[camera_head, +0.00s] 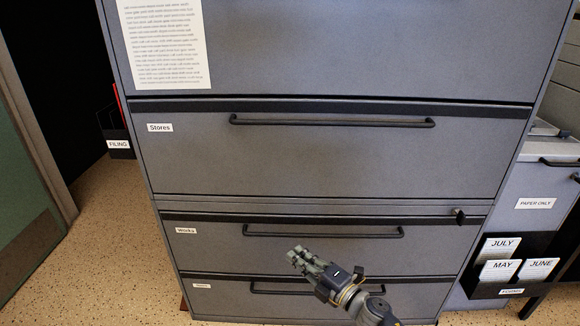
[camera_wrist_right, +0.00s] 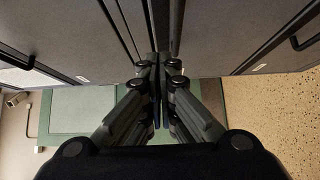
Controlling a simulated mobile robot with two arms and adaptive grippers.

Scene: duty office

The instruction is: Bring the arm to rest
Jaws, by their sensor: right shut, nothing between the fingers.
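My right gripper (camera_head: 298,257) shows low in the head view, in front of the lower drawers of a grey filing cabinet (camera_head: 330,160). Its fingers point up and to the left, and they are shut with nothing between them. In the right wrist view the fingers of the right gripper (camera_wrist_right: 158,62) meet in the middle, with the cabinet front beyond them. I cannot tell from the frames whether the fingers touch the cabinet. My left gripper is in neither view.
Drawer handles (camera_head: 330,122) stick out from the cabinet front. A key or lock (camera_head: 459,214) sits at its right side. A rack of cards (camera_head: 510,265) hangs at the right. A filing holder (camera_head: 117,142) is at the left. Speckled floor (camera_head: 110,235) lies open at the left.

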